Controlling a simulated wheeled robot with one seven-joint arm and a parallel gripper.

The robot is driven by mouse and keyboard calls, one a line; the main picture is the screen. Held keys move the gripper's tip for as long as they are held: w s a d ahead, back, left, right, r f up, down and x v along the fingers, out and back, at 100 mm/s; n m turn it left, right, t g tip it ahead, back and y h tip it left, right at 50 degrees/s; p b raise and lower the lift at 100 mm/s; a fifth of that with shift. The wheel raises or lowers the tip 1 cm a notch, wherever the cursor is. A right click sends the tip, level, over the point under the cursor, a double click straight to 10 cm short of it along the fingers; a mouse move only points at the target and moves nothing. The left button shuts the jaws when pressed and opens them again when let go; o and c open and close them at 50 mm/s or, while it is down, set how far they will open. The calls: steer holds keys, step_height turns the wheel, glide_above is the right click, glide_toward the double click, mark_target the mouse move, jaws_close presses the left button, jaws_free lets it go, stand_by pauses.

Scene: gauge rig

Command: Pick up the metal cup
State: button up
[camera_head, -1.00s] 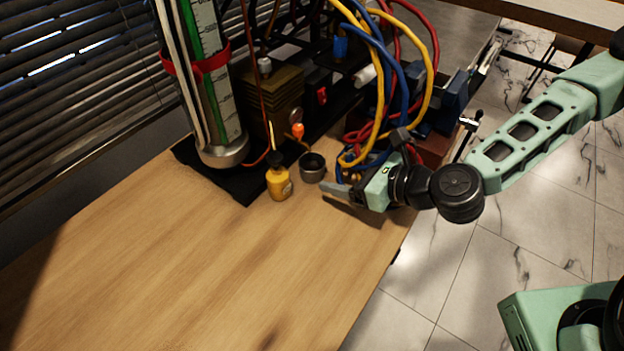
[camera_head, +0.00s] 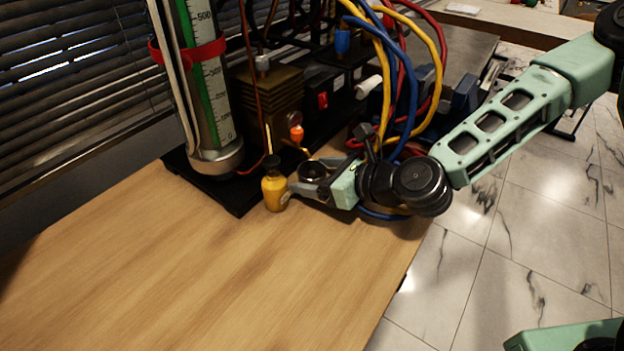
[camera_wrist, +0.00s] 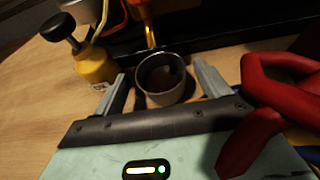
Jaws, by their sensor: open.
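The metal cup (camera_head: 312,171) is a small, dark grey, open-topped cup upright on the wooden table, near the black base of the rig. In the wrist view the cup (camera_wrist: 162,80) sits between the two grey fingers, with a gap visible at each side. My gripper (camera_head: 306,185) is low at the table, reaching in from the right, and its fingers partly hide the cup in the head view. In the wrist view my gripper (camera_wrist: 160,88) is open and holds nothing. I cannot tell whether a finger touches the cup.
A yellow bottle with a black top (camera_head: 275,190) stands just left of the cup, close to a fingertip. Behind is the rig with a glass gauge tube (camera_head: 210,90). Red, blue and yellow hoses (camera_head: 405,80) hang near my wrist. The front of the table (camera_head: 220,275) is clear.

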mark_target(302, 171)
steer(key=x, duration=0.3)
steer(key=shift+w+a+f, duration=0.1)
steer(key=shift+w+f, duration=0.05)
steer(key=shift+w, duration=0.05)
steer(key=c, duration=1.1)
steer(key=shift+o, duration=0.2)
steer(key=shift+r, duration=0.2)
